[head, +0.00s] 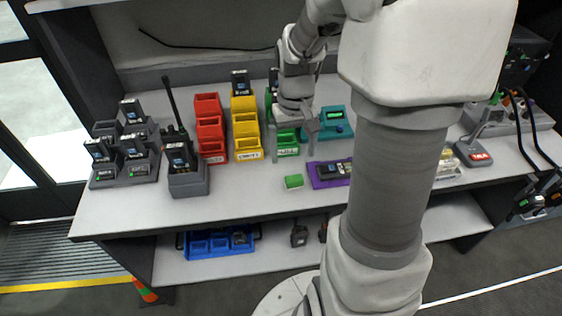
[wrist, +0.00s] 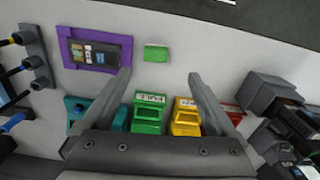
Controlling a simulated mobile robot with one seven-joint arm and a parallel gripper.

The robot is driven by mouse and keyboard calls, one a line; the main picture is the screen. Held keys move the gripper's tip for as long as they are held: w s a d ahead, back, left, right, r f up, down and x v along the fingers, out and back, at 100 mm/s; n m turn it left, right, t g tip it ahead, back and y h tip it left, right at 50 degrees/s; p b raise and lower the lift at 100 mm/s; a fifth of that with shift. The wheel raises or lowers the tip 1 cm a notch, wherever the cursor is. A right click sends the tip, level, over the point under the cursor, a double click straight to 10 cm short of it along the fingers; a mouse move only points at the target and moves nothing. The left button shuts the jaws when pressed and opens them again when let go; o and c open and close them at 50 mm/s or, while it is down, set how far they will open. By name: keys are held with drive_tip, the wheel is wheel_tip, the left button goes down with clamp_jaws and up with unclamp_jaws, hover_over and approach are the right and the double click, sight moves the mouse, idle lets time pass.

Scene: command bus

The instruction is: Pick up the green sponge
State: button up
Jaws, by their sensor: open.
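The green sponge (head: 293,181) is a small green block lying on the white counter near its front edge, just left of a purple tray. In the wrist view the sponge (wrist: 156,53) lies beyond my fingertips, between their lines and clear of both. My gripper (head: 295,155) is open and empty, over the back part of the counter by the green bin. In the wrist view my gripper's fingers (wrist: 159,76) are spread wide, with the green and yellow bins below and between them.
The purple tray (head: 316,181) holds a dark device. Green (head: 287,151), yellow (head: 247,155) and red (head: 212,158) bins stand behind and left. A teal device (head: 335,113) is behind. A radio (head: 180,156) stands in a charger further left. The counter left of the sponge is clear.

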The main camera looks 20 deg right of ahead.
sight(294, 178)
wheel_tip(294, 178, down, 4)
drive_tip(key=shift+b, duration=0.3)
drive_tip(key=shift+d+f+b, duration=0.2)
drive_tip(key=shift+f+b, duration=0.2)
drive_tip(key=shift+f, duration=1)
drive_tip(key=shift+d+f+b, duration=0.2)
drive_tip(key=shift+f+b, duration=0.15)
drive_tip(key=shift+f, duration=1)
drive_tip(key=c, duration=1.4)
